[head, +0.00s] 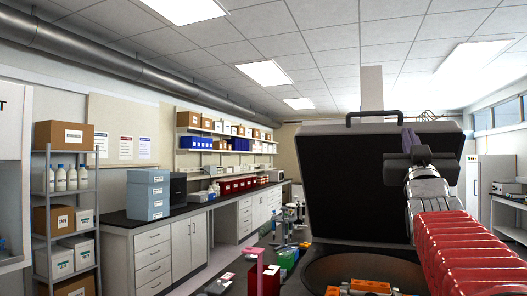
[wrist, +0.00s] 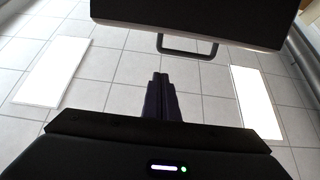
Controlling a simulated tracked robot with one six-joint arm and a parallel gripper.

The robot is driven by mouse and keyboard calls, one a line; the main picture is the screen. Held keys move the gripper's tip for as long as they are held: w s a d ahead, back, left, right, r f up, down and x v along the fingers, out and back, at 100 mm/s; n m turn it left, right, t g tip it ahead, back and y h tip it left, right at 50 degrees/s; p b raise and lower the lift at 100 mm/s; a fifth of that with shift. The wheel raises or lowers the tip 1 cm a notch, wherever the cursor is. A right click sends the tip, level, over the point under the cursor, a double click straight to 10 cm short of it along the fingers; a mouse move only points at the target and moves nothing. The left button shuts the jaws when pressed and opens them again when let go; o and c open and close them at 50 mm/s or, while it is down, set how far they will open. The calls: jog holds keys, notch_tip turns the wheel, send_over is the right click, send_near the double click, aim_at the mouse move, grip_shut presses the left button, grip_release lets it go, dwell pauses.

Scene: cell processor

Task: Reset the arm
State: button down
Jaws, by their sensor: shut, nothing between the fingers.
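My arm reaches up at the right of the head view, in front of the right part of an open lid. My gripper (head: 409,130) is at its top end and points upward. In the wrist view my gripper's two dark fingers (wrist: 160,77) are together, with nothing between them. The cell processor's lid (head: 330,185) stands raised, its dark inner face toward me and a handle (head: 374,115) on its top edge. The lid (wrist: 200,15) and its handle (wrist: 188,47) also show at the top of the wrist view, beyond the fingertips. Below the lid is a dark round bowl (head: 345,270).
Orange items (head: 370,286) lie at the bottom edge near the bowl. A pink stand (head: 255,262) and small bottles are left of it. A counter with blue boxes (head: 148,195) and a shelf rack (head: 98,215) line the left. Ceiling tiles fill the wrist view's background.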

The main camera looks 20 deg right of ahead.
jog(key=w+a+f+n+g+y, duration=0.15)
jog(key=a+f+y, duration=0.25)
jog(key=a+f, duration=0.4)
jog(key=w+a+f+n+g+y, duration=0.1)
jog(key=w+a+f+y, duration=0.4)
jog(key=f, duration=0.6)
jog(key=a+f+n+g+y, duration=0.2)
jog(key=a+f, duration=0.6)
jog(key=f, duration=0.1)
jog(key=s+a+f+n+g+y, duration=0.1)
jog(key=s+a+f+g+y, duration=0.1)
jog(key=s+a+f, duration=0.4)
jog(key=s+a+f+n+g+y, duration=0.2)
jog(key=s+a+f, duration=0.3)
jog(key=f, duration=0.6)
jog(key=s+a+f+n+g+y, duration=0.1)
jog(key=s+a+f+g+y, duration=0.1)
jog(key=s+a+f, duration=0.4)
notch_tip(320, 180, down, 3)
jog(key=shift+s+a+f+g, duration=0.1)
jog(key=shift+s+a+g, duration=0.25)
jog(key=shift+a+g, duration=0.7)
jog(key=shift+a, duration=0.15)
